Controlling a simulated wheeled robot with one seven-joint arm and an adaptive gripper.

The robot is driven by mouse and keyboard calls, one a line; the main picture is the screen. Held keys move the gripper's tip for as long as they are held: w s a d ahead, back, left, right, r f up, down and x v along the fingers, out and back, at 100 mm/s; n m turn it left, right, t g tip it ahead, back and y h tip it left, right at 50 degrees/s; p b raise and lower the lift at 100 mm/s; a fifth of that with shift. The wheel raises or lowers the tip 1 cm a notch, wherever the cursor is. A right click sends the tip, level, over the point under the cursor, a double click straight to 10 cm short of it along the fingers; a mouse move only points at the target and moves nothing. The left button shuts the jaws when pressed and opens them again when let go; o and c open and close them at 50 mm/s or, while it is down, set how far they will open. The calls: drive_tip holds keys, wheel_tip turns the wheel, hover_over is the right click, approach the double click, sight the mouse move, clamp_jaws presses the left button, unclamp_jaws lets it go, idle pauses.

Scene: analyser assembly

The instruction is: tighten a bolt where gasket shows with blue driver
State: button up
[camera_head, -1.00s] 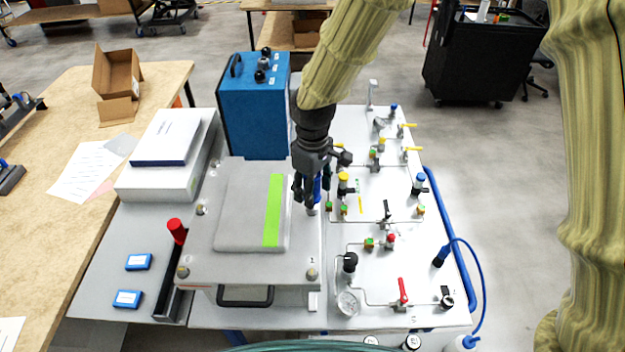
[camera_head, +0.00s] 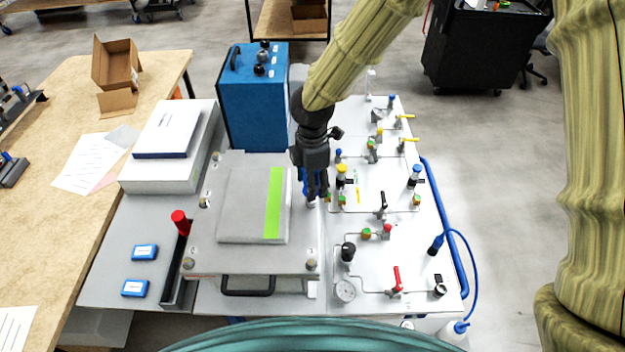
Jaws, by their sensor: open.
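My gripper (camera_head: 314,188) points down over the right edge of the grey lidded box (camera_head: 210,255), near its right-hand bolt (camera_head: 311,203). A blue driver (camera_head: 305,183) stands at the fingers, mostly hidden by them; the fingers are open, and I cannot tell whether they touch it. Other bolts show at the lid's front right corner (camera_head: 311,265), front left corner (camera_head: 188,263) and left edge (camera_head: 205,202). A red-handled driver (camera_head: 180,222) stands in a dark holder (camera_head: 181,275) left of the box. I cannot make out a gasket at any bolt.
A blue instrument case (camera_head: 254,110) stands behind the box. A white panel with valves, pipes and a gauge (camera_head: 345,290) lies to the right. Two small blue boxes (camera_head: 144,252) lie left of the holder. A wooden table (camera_head: 75,215) is further left.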

clamp_jaws()
drive_tip(key=m, duration=0.9)
drive_tip(key=shift+s+m, duration=0.1)
drive_tip(key=shift+m, duration=0.3)
unclamp_jaws()
drive_tip(key=shift+m, duration=0.3)
drive_tip(key=shift+a, duration=0.15)
